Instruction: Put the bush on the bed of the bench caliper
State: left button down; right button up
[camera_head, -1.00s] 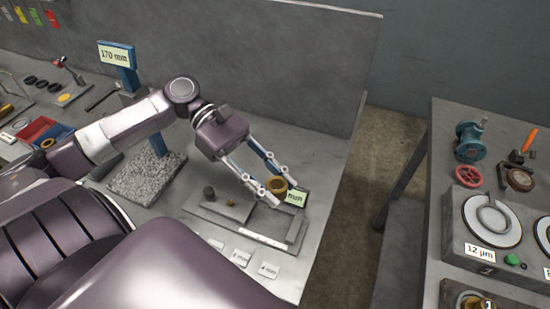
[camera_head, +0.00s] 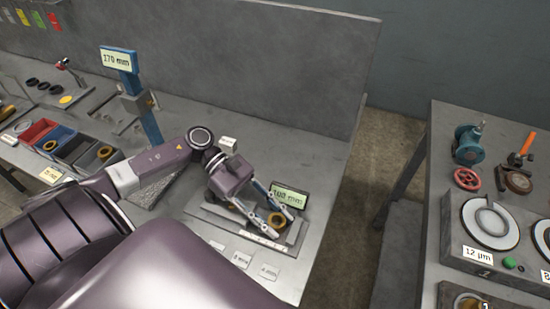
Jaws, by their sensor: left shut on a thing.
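My left gripper (camera_head: 275,223) is shut on the bush (camera_head: 277,220), a small brass-coloured ring, with a finger on either side of it. The bush is at the right part of the bench caliper (camera_head: 226,228), a low grey plate with a green display (camera_head: 289,197) at its back right. I cannot tell whether the bush touches the bed or is just above it. My wrist and fingers hide much of the caliper's middle. My right gripper is not in view.
A blue height stand (camera_head: 126,75) reading 170 mm rises behind my arm. Small label cards (camera_head: 269,271) lie in front of the caliper. Red, blue and black bins (camera_head: 75,145) are at left, with rings inside. A second table with gauges (camera_head: 490,222) stands right, across a gap.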

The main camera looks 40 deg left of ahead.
aim_at(253, 207)
pick_arm(q)
jog(key=shift+f, duration=0.1)
jog(key=c, duration=1.8)
grip_release()
jog(key=shift+o, duration=0.2)
jog(key=shift+a+r, duration=0.15)
jog(key=shift+r, duration=0.05)
jog(key=b+v, duration=0.2)
jog(key=v, duration=0.4)
jog(key=shift+a, duration=0.25)
jog(key=shift+a+r, duration=0.3)
